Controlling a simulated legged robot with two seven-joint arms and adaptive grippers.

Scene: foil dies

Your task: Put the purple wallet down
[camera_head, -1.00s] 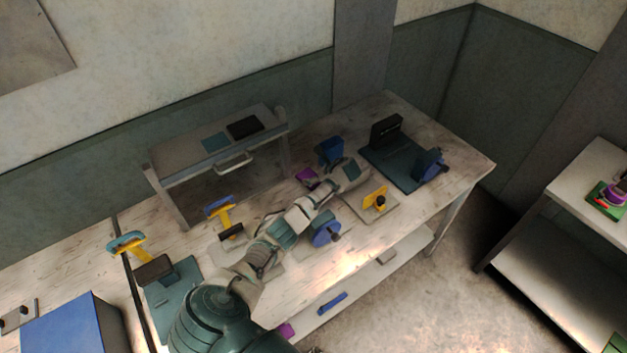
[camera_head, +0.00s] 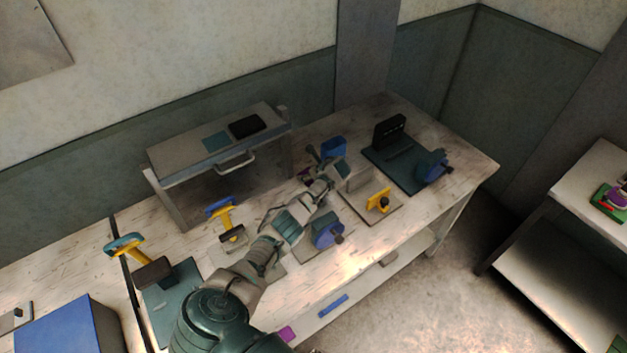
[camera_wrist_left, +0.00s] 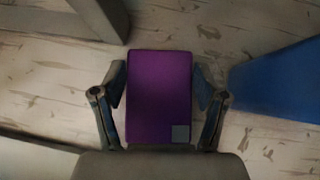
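The purple wallet (camera_wrist_left: 159,95) lies centred between the two fingers of my left gripper (camera_wrist_left: 160,85) in the left wrist view, with a small grey square at its lower right corner. A fingertip borders each long edge, and the gripper appears shut on it. In the head view the wallet is a small purple patch (camera_head: 304,173) at the left side of my left gripper (camera_head: 318,168), partly hidden by it. The gripper is over the workbench (camera_head: 372,213). I cannot tell whether the wallet touches the bench top. My right gripper is not in view.
A blue block (camera_head: 333,147) stands close by the gripper. A raised grey shelf (camera_head: 185,158) is behind to the left. Fixtures with a blue disc (camera_head: 327,231) and a yellow piece (camera_head: 379,200) stand in front; a dark green plate (camera_head: 398,170) is to the right.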

